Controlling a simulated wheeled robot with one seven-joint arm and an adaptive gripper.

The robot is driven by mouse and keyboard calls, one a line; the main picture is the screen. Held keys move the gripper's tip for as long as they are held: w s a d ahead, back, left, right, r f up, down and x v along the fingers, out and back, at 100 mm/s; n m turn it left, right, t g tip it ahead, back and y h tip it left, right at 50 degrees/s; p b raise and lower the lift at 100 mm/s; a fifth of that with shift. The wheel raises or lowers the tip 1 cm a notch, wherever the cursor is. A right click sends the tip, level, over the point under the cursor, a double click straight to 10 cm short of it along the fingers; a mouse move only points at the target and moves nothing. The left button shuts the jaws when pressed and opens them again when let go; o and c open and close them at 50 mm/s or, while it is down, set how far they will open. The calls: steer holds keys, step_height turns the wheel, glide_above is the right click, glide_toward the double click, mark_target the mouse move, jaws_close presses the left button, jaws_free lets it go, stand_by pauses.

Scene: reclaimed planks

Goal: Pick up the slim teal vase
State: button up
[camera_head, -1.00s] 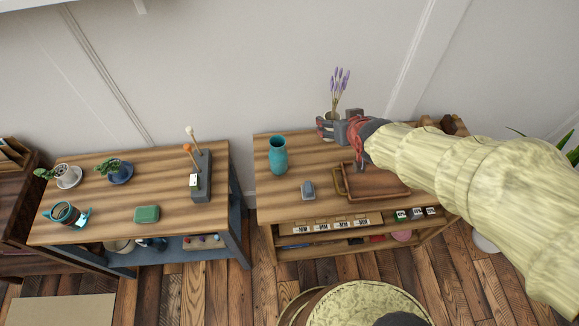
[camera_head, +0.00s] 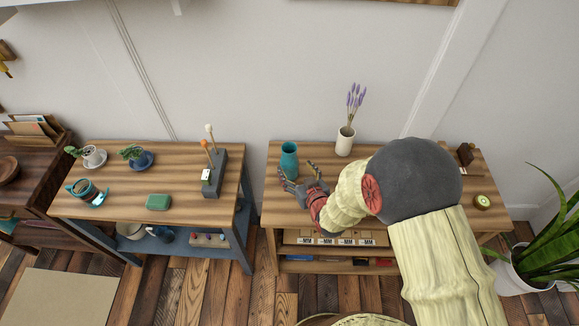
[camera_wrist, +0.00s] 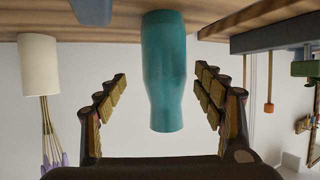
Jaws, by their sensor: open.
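The slim teal vase (camera_head: 289,160) stands upright near the left back part of the right-hand wooden table (camera_head: 268,210). In the wrist view the vase (camera_wrist: 163,75) appears upside down, in the middle between my fingers. My gripper (camera_head: 298,178) is open, low over the table, just in front of the vase. In the wrist view a finger of my gripper (camera_wrist: 162,90) shows on each side of the vase, with a gap on both sides. My arm hides much of the table's middle.
A white vase with lavender (camera_head: 345,141) stands right of the teal vase, near the back. A kiwi-like half fruit (camera_head: 482,202) lies at the table's right.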

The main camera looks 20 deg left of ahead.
mark_target(292, 169)
steer(key=x, duration=0.1)
steer(key=b+x, duration=0.1)
steer(key=x, duration=0.2)
steer(key=shift+s+a+f, duration=0.1)
steer(key=shift+a+f, duration=0.25)
steer(key=shift+f, duration=0.05)
steer(key=shift+w+a+f+b, duration=0.1)
steer(key=shift+w+a+b, duration=0.2)
steer(key=shift+w, duration=0.1)
steer(key=c, duration=0.3)
steer(key=c, duration=1.1)
steer(key=shift+c, duration=0.5)
